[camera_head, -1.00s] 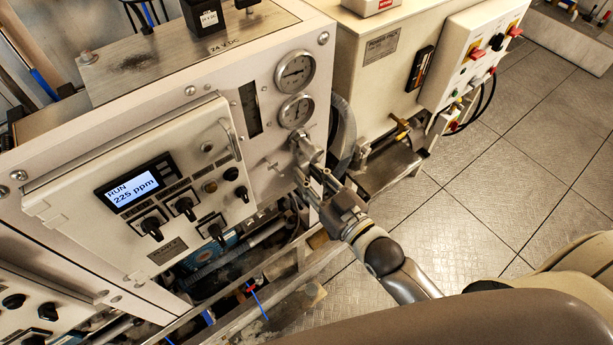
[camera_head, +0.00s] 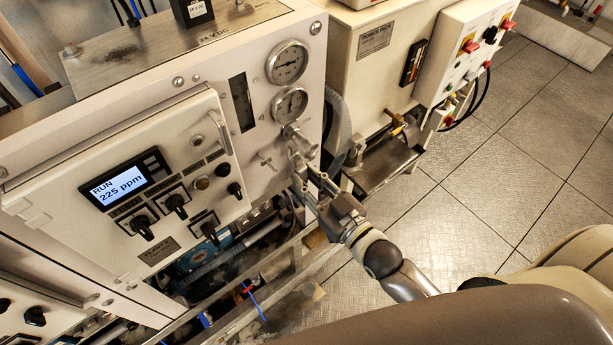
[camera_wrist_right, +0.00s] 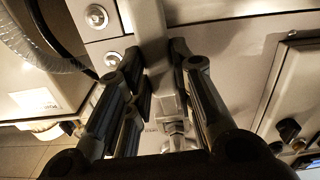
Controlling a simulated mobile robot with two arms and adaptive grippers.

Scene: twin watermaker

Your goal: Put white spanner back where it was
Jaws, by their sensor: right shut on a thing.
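The white spanner (camera_wrist_right: 158,60) is a pale flat bar between the fingers of my right gripper (camera_wrist_right: 164,92) in the right wrist view. The fingers are shut on it, and it runs upward out of that view. In the head view the right gripper (camera_head: 306,180) is just in front of the white panel's lower right edge, below two round gauges. There the spanner (camera_head: 298,164) shows as a short pale piece at the fingertips, below a small metal valve (camera_head: 290,133). I cannot tell whether it touches the panel or valve. My left gripper is out of view.
The control box (camera_head: 125,190) with its lit display and black knobs is left of the gripper. A grey hose (camera_head: 338,125) and a cream power unit (camera_head: 385,60) stand to the right. A metal frame rail (camera_head: 265,270) runs below. The tiled floor (camera_head: 480,200) at right is clear.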

